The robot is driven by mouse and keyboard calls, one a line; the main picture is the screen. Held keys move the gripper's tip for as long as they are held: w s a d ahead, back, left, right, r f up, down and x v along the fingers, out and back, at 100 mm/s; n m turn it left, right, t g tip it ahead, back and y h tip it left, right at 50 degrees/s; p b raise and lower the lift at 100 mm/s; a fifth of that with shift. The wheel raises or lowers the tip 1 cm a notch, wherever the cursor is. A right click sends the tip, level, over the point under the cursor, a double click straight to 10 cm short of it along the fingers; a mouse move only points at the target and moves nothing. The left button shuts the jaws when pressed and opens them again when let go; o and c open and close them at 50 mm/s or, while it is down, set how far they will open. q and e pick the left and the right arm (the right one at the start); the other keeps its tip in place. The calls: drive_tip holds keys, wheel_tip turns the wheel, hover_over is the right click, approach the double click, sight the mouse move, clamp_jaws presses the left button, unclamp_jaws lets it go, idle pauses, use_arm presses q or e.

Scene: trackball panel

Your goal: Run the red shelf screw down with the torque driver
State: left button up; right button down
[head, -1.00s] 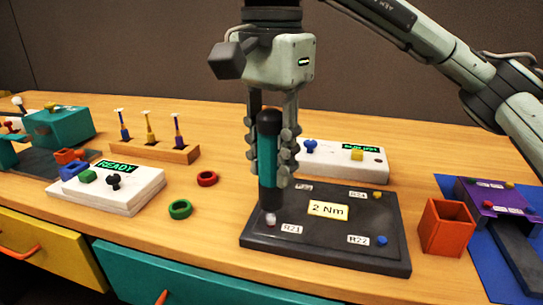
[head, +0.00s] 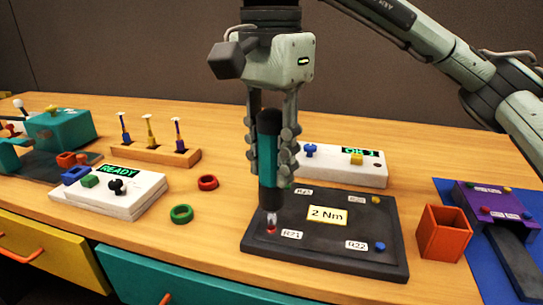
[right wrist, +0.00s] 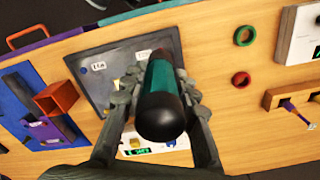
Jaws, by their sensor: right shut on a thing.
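My right gripper (head: 272,170) is shut on the torque driver (head: 268,150), a teal cylinder with black ends. The driver stands upright over the near left corner of the dark panel (head: 325,255). Its pale bit (head: 271,217) points down at the red screw (head: 271,230) beside the R21 label; whether they touch is too small to tell. In the right wrist view the driver (right wrist: 162,95) sits between both fingers (right wrist: 160,115) and hides that corner. A yellow screw (head: 376,200) and a blue screw (head: 381,246) sit at other corners. My left gripper is out of view.
A white box (head: 340,174) with a lit display stands behind the panel. An orange bin (head: 443,232) stands close on its right. Green (head: 181,214) and red (head: 208,182) rings and a white READY box (head: 108,192) lie left.

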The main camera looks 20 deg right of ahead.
sight(272, 112)
drive_tip(key=shift+r+p, duration=1.75)
drive_tip(key=shift+r, duration=0.65)
